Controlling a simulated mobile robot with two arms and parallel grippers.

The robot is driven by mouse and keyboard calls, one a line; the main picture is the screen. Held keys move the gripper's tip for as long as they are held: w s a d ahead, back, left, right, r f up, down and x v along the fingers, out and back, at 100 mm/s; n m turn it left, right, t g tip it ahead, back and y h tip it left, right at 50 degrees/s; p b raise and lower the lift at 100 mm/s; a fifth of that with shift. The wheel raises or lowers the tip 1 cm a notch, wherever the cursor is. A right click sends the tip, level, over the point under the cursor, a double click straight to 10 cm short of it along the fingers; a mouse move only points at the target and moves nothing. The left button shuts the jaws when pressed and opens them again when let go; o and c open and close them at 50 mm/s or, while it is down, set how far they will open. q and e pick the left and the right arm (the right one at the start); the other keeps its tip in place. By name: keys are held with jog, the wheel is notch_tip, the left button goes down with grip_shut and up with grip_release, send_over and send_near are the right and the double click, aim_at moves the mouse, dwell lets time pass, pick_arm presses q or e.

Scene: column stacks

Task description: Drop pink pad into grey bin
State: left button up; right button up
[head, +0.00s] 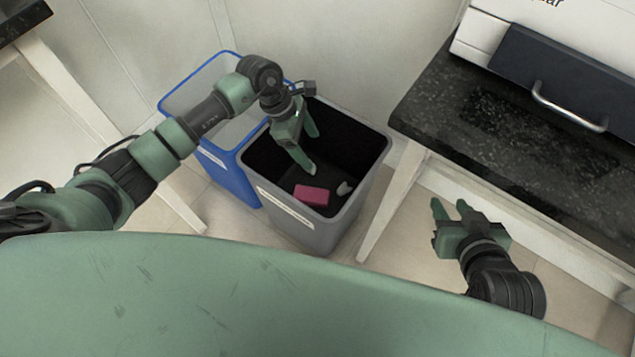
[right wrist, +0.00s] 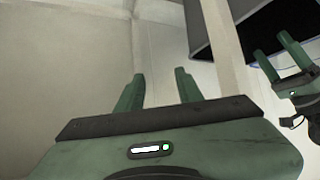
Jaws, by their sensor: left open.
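The pink pad (head: 311,195) lies inside the grey bin (head: 300,224), low down against its dark inside. My left gripper (head: 312,153) is over the bin's mouth, pointing down, with its fingers apart and nothing between them. The pad is apart from its fingertips. My left gripper also shows at the right of the right wrist view (right wrist: 274,67). My right gripper (head: 450,210) is right of the bin, off the table's front edge. Its fingers stand apart and empty in the right wrist view (right wrist: 158,88).
A blue-rimmed bin (head: 232,177) stands directly left of the grey bin. A dark speckled table (head: 440,112) with a white machine (head: 480,35) is at the right. Its pale leg (head: 388,207) stands near the grey bin.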

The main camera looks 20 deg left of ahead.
pick_arm(q)
jog(key=p+v, duration=0.1)
jog(key=v, duration=0.5)
jog(key=shift+a+r, duration=0.2)
jog(key=shift+r, duration=0.1)
pick_arm(e)
jog(key=s+d+f+g+h, duration=0.1)
jog(key=s+d+f+g, duration=0.1)
jog(key=s+f+g, duration=0.2)
jog(key=s, duration=0.2)
jog(key=shift+s+d, duration=0.2)
jog(key=shift+s, duration=0.15)
